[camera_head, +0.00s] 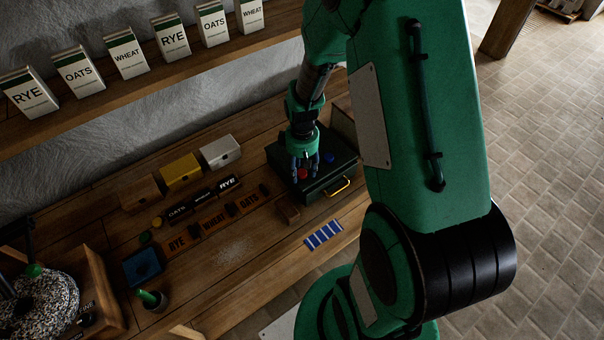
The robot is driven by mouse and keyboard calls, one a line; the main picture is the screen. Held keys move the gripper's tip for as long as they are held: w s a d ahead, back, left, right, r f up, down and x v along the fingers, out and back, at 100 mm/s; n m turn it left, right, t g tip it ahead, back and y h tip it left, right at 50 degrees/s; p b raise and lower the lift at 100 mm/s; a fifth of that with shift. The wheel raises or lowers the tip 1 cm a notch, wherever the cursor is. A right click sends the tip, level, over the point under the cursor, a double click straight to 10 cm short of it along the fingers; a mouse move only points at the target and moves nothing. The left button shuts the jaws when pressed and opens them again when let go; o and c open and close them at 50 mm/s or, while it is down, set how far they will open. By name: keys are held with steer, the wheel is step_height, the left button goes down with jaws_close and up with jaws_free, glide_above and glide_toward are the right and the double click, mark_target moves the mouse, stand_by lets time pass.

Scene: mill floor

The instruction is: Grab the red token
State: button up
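The red token (303,174) lies on top of the dark green box (318,186) and is partly hidden by my gripper. My gripper (305,174) points down over the box, with its fingers spread on either side of the red token. The fingers look open; I cannot tell whether they touch the token. A blue token (328,158) lies on the same box, just right of the gripper.
The box has a yellow handle (339,187) on its front. Left of it stand a white box (221,152), a yellow box (181,172) and labelled wooden strips (213,224). A blue striped card (323,235) lies in front. Cartons line the shelf (150,85) above.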

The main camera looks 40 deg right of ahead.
mark_target(302, 172)
steer(key=c, duration=0.7)
steer(key=shift+r, duration=0.15)
steer(key=shift+r, duration=0.6)
step_height(302, 172, up, 2)
steer(key=shift+r, duration=0.15)
steer(key=s+a, duration=0.2)
steer(key=s, duration=0.5)
steer(key=s+a+r+p, duration=0.1)
steer(key=s+a, duration=0.2)
steer(key=s, duration=0.5)
steer(key=shift+a, duration=0.2)
